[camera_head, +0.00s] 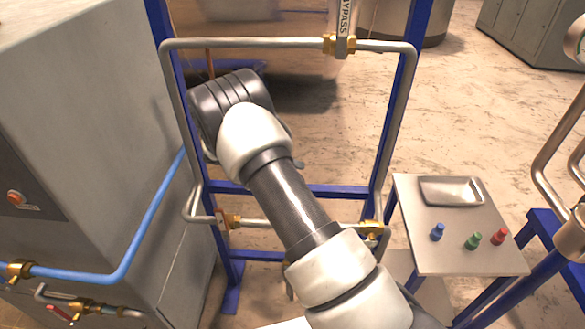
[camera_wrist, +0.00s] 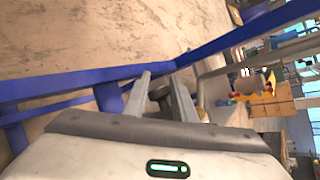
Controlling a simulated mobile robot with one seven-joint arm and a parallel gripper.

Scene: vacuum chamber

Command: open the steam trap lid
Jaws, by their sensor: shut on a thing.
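In the wrist view my gripper (camera_wrist: 163,88) has its two grey fingers on either side of a small dark grey round part (camera_wrist: 158,95), and it is shut on this part. It looks like a knob or handle; whether it belongs to the steam trap lid, I cannot tell. In the head view my arm covers the middle of the blue pipe frame (camera_head: 337,191) and hides my gripper. No steam trap or lid shows clearly there. The lower grey pipe (camera_head: 340,223) runs behind my arm, with brass fittings (camera_head: 228,219) on it.
A grey cabinet (camera_head: 85,120) with a blue hose (camera_head: 150,220) stands at left. A small table (camera_head: 465,255) at right holds a metal tray (camera_head: 430,190) and blue, green and red pieces. The BYPASS valve (camera_head: 343,40) is on the top pipe. Open floor (camera_head: 480,100) lies behind.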

